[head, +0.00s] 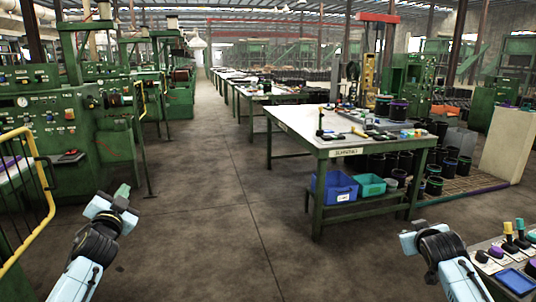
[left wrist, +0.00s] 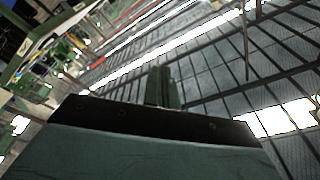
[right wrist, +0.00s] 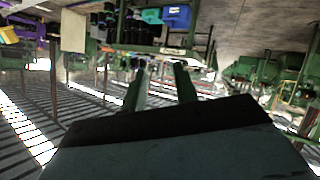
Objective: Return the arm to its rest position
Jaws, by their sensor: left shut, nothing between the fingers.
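My left gripper (head: 123,191) is at the lower left of the head view, over open floor, with its green fingers together and empty. In the left wrist view its fingers (left wrist: 160,86) stand side by side against the roof, with nothing between them. My right arm comes in at the lower right of the head view, beside the table edge there; its fingers do not show clearly in that view. In the right wrist view the right gripper (right wrist: 161,78) has its two fingers apart, with nothing seen between them.
A green workbench (head: 290,118) with tools stands ahead, with a blue bin (head: 335,188) and a teal bin (head: 369,186) on its lower shelf. A table with small parts and a blue tray (head: 517,281) is at lower right. A yellow railing (head: 42,180) is at left. The middle floor is clear.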

